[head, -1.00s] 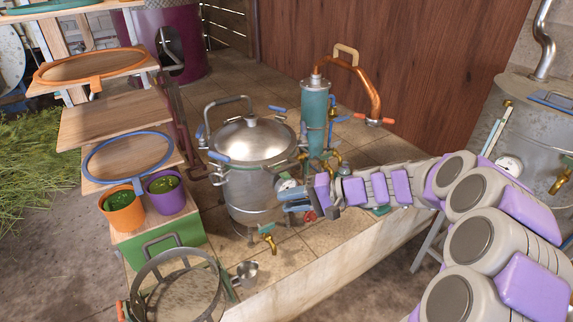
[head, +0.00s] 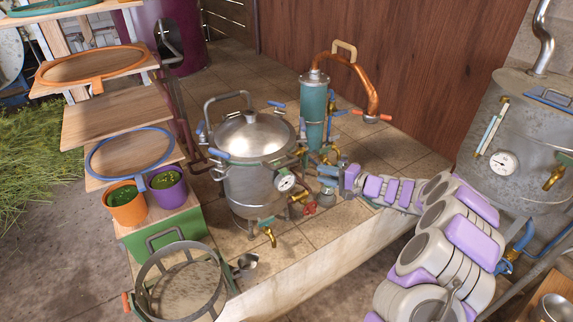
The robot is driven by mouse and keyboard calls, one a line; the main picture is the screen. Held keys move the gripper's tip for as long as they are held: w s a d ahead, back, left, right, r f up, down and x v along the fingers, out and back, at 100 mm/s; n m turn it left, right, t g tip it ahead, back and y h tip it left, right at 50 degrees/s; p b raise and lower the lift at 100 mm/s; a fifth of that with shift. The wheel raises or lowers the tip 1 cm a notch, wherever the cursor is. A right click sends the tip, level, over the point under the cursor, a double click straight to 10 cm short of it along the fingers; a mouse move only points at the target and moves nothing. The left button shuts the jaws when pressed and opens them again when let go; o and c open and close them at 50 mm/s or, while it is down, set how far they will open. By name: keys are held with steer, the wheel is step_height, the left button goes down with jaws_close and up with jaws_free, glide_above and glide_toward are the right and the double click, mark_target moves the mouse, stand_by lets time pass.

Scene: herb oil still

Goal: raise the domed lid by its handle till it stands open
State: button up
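The domed lid (head: 254,134) is shiny metal and lies closed on the steel pot (head: 250,188) in the middle of the head view. A grey arched handle (head: 228,97) rises at the lid's far left; how it joins the lid is unclear. Blue-tipped levers, one of them a blue lever (head: 215,153), sit around the rim. My gripper (head: 327,179) is low to the right of the pot, beside its gauge, apart from the lid and handle. Its fingers are small and crowded by fittings, so its opening cannot be made out.
A teal column (head: 313,112) with a copper pipe (head: 365,88) stands behind my gripper. A pressure gauge (head: 286,182) and brass tap (head: 268,235) stick out from the pot. A round sieve (head: 143,285) stands front left. Tiled floor behind the pot is clear.

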mark_target(286, 165)
steer(key=x, duration=1.5)
steer(key=shift+a+f+b, duration=0.1)
steer(key=shift+a+b, duration=0.2)
steer(key=shift+b, duration=0.05)
jaws_close()
steer(key=shift+f, duration=0.1)
